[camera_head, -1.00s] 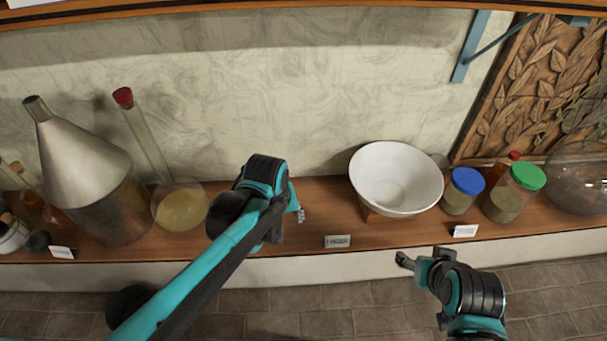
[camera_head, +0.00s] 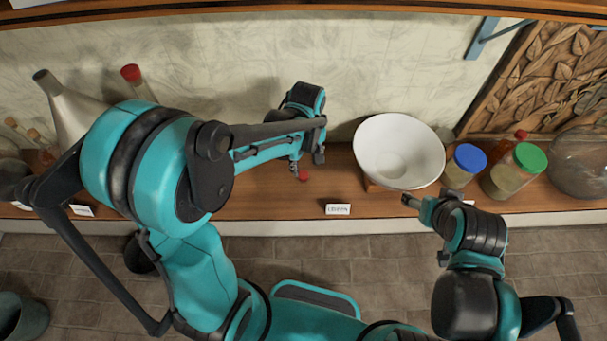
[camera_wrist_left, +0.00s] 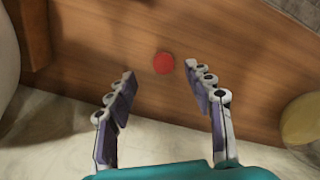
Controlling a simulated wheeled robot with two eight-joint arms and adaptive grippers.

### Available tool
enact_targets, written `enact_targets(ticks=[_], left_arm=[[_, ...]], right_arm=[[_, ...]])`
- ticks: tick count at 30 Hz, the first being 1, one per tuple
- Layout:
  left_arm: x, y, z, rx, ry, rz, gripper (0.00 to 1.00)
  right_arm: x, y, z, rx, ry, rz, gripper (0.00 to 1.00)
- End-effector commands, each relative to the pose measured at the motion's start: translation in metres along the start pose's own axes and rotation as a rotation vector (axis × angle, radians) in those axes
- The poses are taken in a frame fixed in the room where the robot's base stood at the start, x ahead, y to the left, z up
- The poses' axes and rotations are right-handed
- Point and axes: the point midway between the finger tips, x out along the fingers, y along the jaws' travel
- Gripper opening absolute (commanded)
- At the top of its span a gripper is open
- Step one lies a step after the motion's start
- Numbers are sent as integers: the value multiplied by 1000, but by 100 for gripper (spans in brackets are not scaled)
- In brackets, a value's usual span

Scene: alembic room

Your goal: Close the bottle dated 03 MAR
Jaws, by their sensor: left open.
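My left gripper (camera_head: 308,162) is over the shelf, left of the white bowl. In the left wrist view its fingers (camera_wrist_left: 160,73) are apart. A small round red cap-like piece (camera_wrist_left: 163,63) lies on the wood between and just beyond the fingertips; it also shows below the gripper in the head view (camera_head: 304,176). My right gripper (camera_head: 408,200) is in front of the bowl; its jaws are too small to judge. No 03 MAR date is readable, so I cannot tell which bottle bears it. A long-necked flask with a red top (camera_head: 131,73) is partly hidden by my left arm.
The white bowl (camera_head: 398,150) stands on a wooden block. Right of it are a blue-lidded jar (camera_head: 458,172), a green-lidded jar (camera_head: 508,176) and a red-topped bottle (camera_head: 521,135). A card (camera_head: 338,209) is at the shelf edge. A metal cone (camera_head: 75,118) is at left.

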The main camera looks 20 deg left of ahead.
Motion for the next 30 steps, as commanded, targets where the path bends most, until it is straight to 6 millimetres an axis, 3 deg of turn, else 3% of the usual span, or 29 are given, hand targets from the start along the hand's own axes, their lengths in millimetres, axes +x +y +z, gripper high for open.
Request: enact_targets(ticks=[11, 21, 30], left_arm=[[10, 0, -1, 0, 0, 0, 52], [54, -3, -10, 1, 0, 0, 52], [58, -3, -9, 1, 0, 0, 52]], right_arm=[[1, 0, 1, 0, 0, 0, 66], [6, 0, 4, 0, 0, 0, 66], [6, 0, 4, 0, 0, 0, 66]])
